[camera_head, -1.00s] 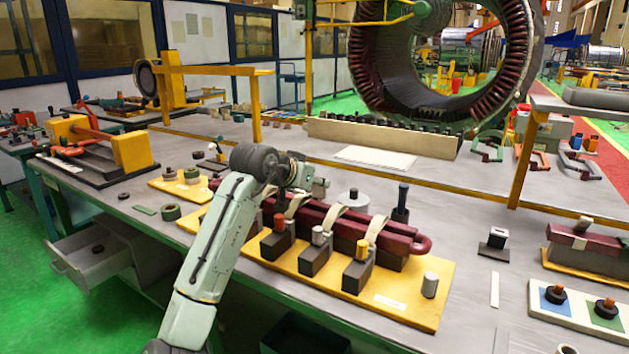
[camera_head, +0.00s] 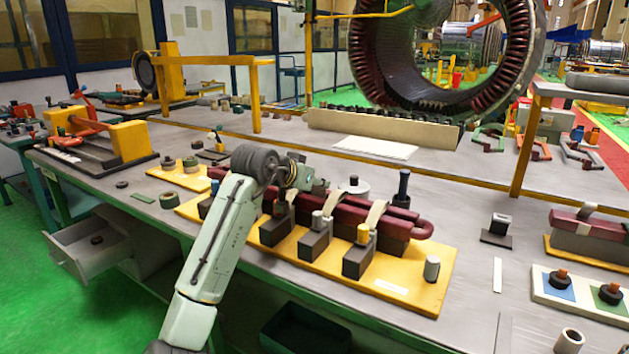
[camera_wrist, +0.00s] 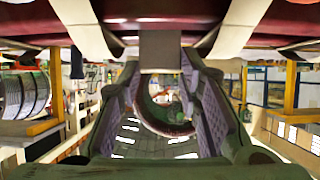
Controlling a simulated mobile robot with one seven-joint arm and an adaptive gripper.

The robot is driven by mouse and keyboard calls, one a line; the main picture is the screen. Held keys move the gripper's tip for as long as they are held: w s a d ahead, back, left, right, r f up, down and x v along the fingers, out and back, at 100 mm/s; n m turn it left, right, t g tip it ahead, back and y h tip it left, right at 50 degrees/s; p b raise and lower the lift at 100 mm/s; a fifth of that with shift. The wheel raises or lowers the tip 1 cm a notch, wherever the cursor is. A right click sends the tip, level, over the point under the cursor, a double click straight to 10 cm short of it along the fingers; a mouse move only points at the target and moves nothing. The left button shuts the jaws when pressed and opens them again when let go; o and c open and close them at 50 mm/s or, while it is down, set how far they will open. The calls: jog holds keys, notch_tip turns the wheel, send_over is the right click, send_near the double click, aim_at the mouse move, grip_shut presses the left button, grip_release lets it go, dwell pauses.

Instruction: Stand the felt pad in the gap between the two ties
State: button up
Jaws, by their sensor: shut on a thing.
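In the wrist view my gripper (camera_wrist: 159,66) has its purple-lined fingers shut on a grey rectangular block, the felt pad (camera_wrist: 160,48). The pad's far end overlaps the dark red coil bars (camera_wrist: 160,14). A cream tie stands on its left (camera_wrist: 88,28) and another on its right (camera_wrist: 238,28); the pad lies between them in this view. I cannot tell whether it touches the bars. In the head view the dark red coil (camera_head: 400,222) lies with cream ties (camera_head: 376,213) around it. My forearm and wrist hide the fingertips, the pad and the coil's left part.
The coil's yellow base board (camera_head: 420,292) carries dark blocks with coloured pegs in front, a black post (camera_head: 403,188) behind and a grey cylinder (camera_head: 432,268) at the right. A white tray (camera_head: 578,292) with knobs stands at right. An open drawer (camera_head: 85,255) juts out at left.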

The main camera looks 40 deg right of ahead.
jog(key=o, duration=0.9)
jog(key=v, duration=1.2)
jog(key=shift+a, duration=0.1)
